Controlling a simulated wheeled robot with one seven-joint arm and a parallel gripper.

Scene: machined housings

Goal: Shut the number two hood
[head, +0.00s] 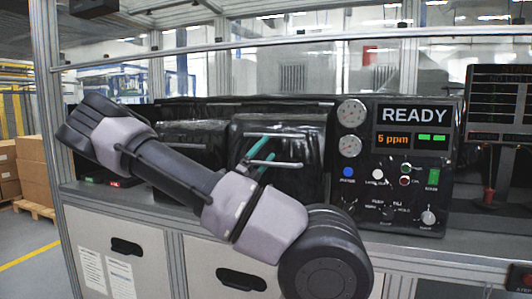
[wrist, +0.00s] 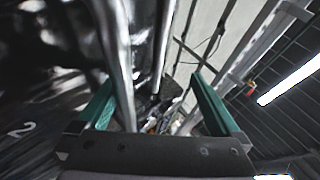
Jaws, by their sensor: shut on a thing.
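The number two hood (head: 300,140) is a glossy black cover in the middle of the bench in the head view. The digit 2 shows on a dark, shiny surface (wrist: 25,143) at the left of the wrist view. A silver bar handle (head: 288,164) crosses the hood's front. My gripper (head: 262,154) has green fingers and is at this handle, shut on it. In the wrist view, metal bars (wrist: 162,45) run between the fingers of my gripper (wrist: 152,82). The exact contact is hard to see, and I cannot tell how far the hood stands open.
Another black hood (head: 190,142) stands left of it. A control panel (head: 402,165) reading READY and 5 ppm stands close on the right. A dark screen (head: 498,100) is at the far right. The bench front (head: 215,250) has cabinet doors, and boxes (head: 32,172) stand at the left.

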